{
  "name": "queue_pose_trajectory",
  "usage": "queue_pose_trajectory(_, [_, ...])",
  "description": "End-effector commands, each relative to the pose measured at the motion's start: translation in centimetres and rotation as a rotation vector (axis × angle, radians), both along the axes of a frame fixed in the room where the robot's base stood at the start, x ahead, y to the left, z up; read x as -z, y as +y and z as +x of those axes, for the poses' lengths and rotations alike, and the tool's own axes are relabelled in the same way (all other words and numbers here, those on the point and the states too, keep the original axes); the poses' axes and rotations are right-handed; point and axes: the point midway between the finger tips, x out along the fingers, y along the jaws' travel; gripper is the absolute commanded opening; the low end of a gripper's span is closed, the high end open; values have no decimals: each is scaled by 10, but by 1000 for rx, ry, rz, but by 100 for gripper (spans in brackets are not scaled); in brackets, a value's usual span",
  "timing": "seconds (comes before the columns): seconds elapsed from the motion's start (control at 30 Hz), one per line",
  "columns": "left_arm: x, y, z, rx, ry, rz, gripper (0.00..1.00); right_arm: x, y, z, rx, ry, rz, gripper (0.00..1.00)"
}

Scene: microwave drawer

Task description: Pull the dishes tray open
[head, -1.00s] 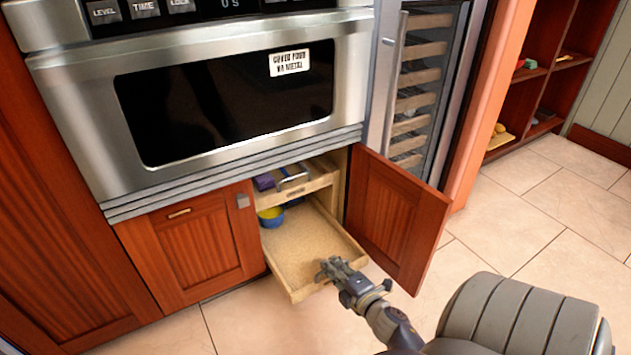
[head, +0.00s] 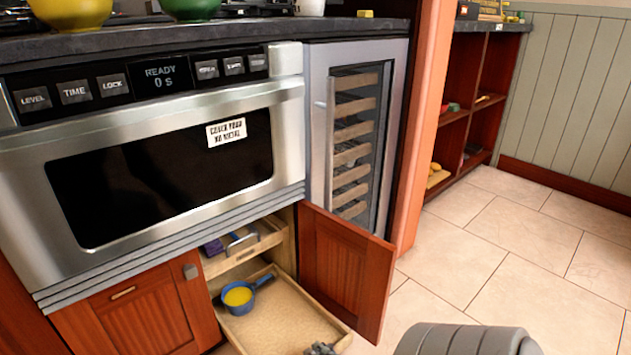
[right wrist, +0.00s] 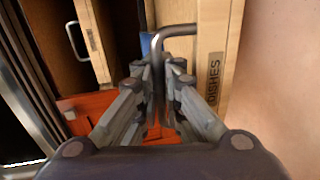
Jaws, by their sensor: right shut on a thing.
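The dishes tray (head: 280,318) is a shallow light-wood pull-out, out from the lower cabinet in the head view. A blue pan (head: 239,298) with yellow inside sits toward its back left. The right wrist view shows the tray's front (right wrist: 211,50) with a DISHES label and a grey metal handle (right wrist: 178,30). My right gripper (right wrist: 158,82) is shut on this handle. Only a small part of my right gripper (head: 321,349) shows at the bottom of the head view, by the tray's front. My left gripper is not in view.
An upper wooden drawer (head: 245,245) sits above the tray, further in. The red-brown cabinet door (head: 345,270) stands open to the right of the tray. The microwave (head: 160,170) is above. Tiled floor (head: 480,270) is clear to the right.

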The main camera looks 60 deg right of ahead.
Motion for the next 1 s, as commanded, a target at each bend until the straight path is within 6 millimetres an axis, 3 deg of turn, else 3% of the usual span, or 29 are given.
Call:
queue_pose_trajectory(0.07, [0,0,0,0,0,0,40,-2,0,1,-2,-4,0,0])
queue_pose_trajectory(0.13, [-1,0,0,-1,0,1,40,-2,0,1,-2,-4,0,16])
queue_pose_trajectory(0.57, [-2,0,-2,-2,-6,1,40,-1,2,-6,0,1,1,16])
queue_pose_trajectory(1.0, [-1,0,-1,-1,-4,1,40,-17,21,-87,1,2,1,16])
